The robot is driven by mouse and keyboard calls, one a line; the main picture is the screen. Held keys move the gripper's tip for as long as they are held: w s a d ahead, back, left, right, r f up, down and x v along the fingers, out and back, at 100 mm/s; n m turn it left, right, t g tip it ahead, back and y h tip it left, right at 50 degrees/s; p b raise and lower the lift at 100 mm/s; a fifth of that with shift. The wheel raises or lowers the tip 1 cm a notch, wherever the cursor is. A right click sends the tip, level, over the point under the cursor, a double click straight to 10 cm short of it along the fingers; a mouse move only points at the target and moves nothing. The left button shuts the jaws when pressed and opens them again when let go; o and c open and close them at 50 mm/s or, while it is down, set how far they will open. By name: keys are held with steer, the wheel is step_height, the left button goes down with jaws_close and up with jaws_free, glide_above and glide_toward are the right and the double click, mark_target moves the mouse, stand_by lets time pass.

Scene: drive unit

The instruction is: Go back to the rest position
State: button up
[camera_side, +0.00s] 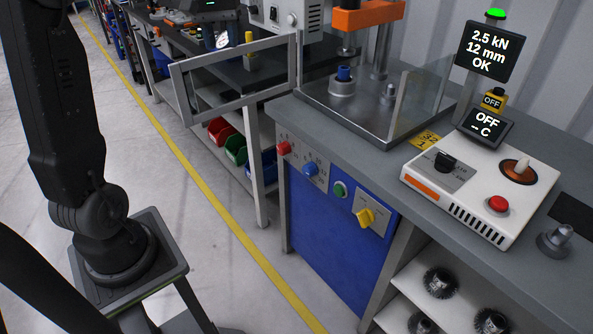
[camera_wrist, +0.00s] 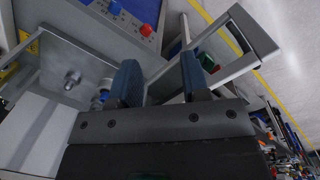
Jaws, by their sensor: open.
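My gripper (camera_wrist: 161,80) shows in the wrist view with its two dark blue fingers spread apart. The gap between them is empty of any held part. Behind the fingers lie a grey frame and the bench, tilted in the picture. In the side view my black arm stands at the left on its pedestal, and the gripper itself is outside that frame. The press (camera_side: 367,18) with its orange head stands on the bench at the back. A blue-topped part (camera_side: 343,75) sits on the fixture on the press's metal plate, clear of the head.
The bench (camera_side: 425,93) has a blue front panel (camera_side: 325,235) with buttons and a yellow knob. A white control box (camera_side: 480,190) stands on it, beside displays reading "OK" and "OFF". A clear guard (camera_side: 420,95) stands by the press. A grey frame (camera_side: 235,75) sticks out over the aisle. Floor between arm and bench is free.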

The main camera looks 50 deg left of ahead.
steer(key=s+d+m+t+y, duration=0.1)
steer(key=s+d+m+t, duration=0.35)
steer(key=d, duration=1.15)
steer(key=s+d+f+m, duration=0.5)
steer(key=s+d+f, duration=0.1)
steer(key=s, duration=0.4)
steer(key=shift+s+d+t, duration=0.4)
steer(key=shift+d+t, duration=0.05)
steer(key=shift+d, duration=0.35)
